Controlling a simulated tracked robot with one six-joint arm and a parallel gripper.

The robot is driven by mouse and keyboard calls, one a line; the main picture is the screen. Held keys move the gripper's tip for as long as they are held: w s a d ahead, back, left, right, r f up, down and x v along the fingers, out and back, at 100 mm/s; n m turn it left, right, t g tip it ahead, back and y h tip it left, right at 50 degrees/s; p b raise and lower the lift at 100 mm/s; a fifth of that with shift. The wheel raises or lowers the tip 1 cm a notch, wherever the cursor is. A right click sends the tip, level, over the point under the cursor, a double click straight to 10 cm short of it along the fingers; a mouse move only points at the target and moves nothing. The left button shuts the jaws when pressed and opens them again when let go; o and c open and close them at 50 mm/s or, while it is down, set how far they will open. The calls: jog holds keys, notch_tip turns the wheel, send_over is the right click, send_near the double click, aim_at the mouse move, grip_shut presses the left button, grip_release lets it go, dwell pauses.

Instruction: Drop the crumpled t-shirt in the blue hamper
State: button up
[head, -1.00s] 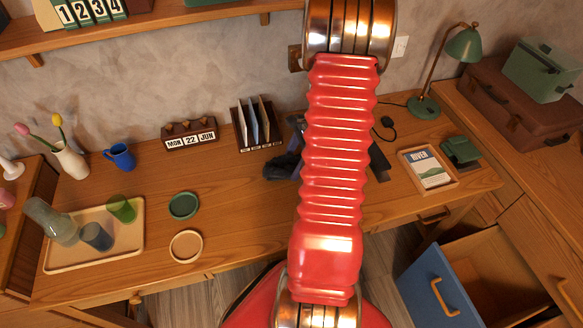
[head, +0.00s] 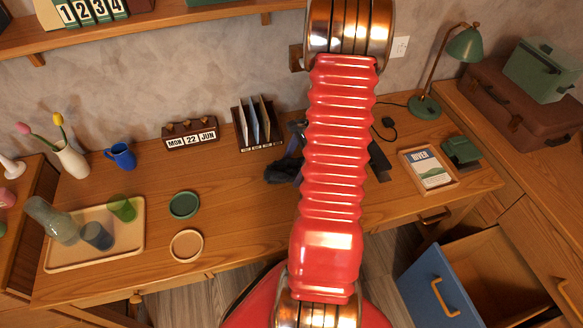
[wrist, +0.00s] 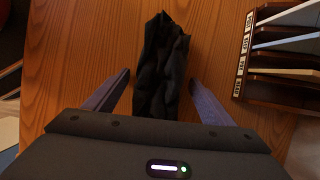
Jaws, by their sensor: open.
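The crumpled t-shirt, a black cloth (wrist: 158,58), lies on the wooden desk in the wrist view. Part of it shows as a dark heap (head: 281,171) left of my red arm in the head view. My gripper (wrist: 160,78) is open, with one finger on each side of the cloth. I cannot tell whether either finger touches it. The near end of the cloth runs down to the dark gripper body. In the head view my arm hides most of the gripper. I cannot make out a blue hamper in either view.
A letter rack (head: 257,122) stands close beside the cloth. A calendar block (head: 190,134), blue mug (head: 120,156), and tray (head: 70,262) with glasses are to the left. A framed card (head: 428,168) and lamp (head: 425,107) are right. A blue-fronted drawer (head: 421,295) stands open, lower right.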

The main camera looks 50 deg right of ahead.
jog(key=v, duration=1.2)
jog(key=shift+w+r, duration=0.1)
jog(key=shift+r, duration=0.05)
dwell(0.5)
jog(key=w+a+r+n+h, duration=0.1)
jog(key=w+a+r+n, duration=0.2)
jog(key=a+r+n, duration=0.5)
jog(key=w+a+r+n+h, duration=0.25)
jog(key=a+r, duration=0.25)
jog(key=a, duration=0.6)
jog(key=s+a+r+n+t, duration=0.1)
jog(key=s+a+r+n, duration=0.2)
jog(key=a+n, duration=0.4)
jog(key=s+a+r+n+t, duration=0.2)
jog(key=a+n, duration=0.5)
jog(key=a, duration=0.5)
jog(key=s+r, duration=0.1)
jog(key=s, duration=0.1)
jog(key=shift+s+r, duration=0.2)
jog(key=shift+s, duration=0.2)
jog(key=shift+a, duration=0.1)
